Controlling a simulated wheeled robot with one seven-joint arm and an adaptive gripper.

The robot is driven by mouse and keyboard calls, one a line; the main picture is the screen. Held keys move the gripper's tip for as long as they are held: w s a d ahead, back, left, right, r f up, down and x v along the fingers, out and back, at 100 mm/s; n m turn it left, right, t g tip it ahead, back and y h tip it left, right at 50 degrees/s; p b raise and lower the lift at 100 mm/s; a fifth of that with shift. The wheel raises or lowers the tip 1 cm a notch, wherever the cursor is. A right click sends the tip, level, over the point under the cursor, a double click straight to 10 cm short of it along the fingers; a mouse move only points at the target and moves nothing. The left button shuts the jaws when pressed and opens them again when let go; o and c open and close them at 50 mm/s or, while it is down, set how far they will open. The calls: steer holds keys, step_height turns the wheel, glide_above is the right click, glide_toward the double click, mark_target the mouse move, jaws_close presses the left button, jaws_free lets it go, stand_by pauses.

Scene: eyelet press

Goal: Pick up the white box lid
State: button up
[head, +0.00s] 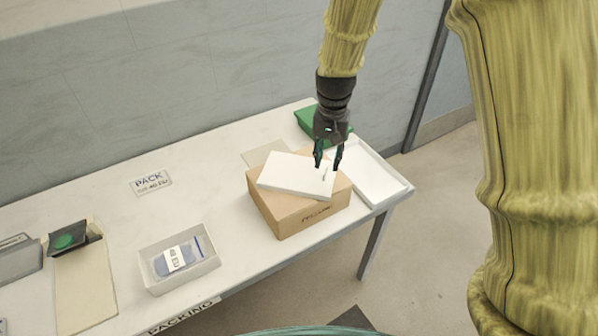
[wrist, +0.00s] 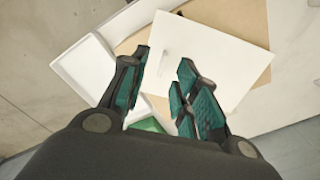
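The white box lid (head: 294,176) lies flat on top of a brown cardboard box (head: 299,215) near the right end of the table. It also shows in the wrist view (wrist: 205,58) as a white panel with a small raised tab or handle (wrist: 166,55) near one edge. My gripper (head: 328,165) is over the lid's right end, pointing down. In the wrist view its teal-padded fingers (wrist: 163,80) are spread apart with nothing between them. The small tab shows just beyond the fingertips. I cannot tell whether the fingers touch the lid.
A white tray (head: 392,190) lies right of the cardboard box, with a green box (head: 306,118) behind. An open white box (head: 150,283) holding a blue labelled item (head: 178,260) stands to the left.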

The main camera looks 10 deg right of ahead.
mark_target(325, 174)
steer(key=shift+s+a+f+p, duration=0.1)
steer(key=shift+f+p, duration=0.15)
steer(key=shift+f, duration=0.45)
steer(key=shift+a+f+p, duration=0.15)
steer(key=shift+f+p, duration=0.05)
steer(key=shift+f, duration=0.5)
steer(key=shift+s+a+f+p, duration=0.1)
steer(key=shift+f+p, duration=0.15)
steer(key=shift+f, duration=1.15)
steer(key=shift+c, duration=0.4)
jaws_close()
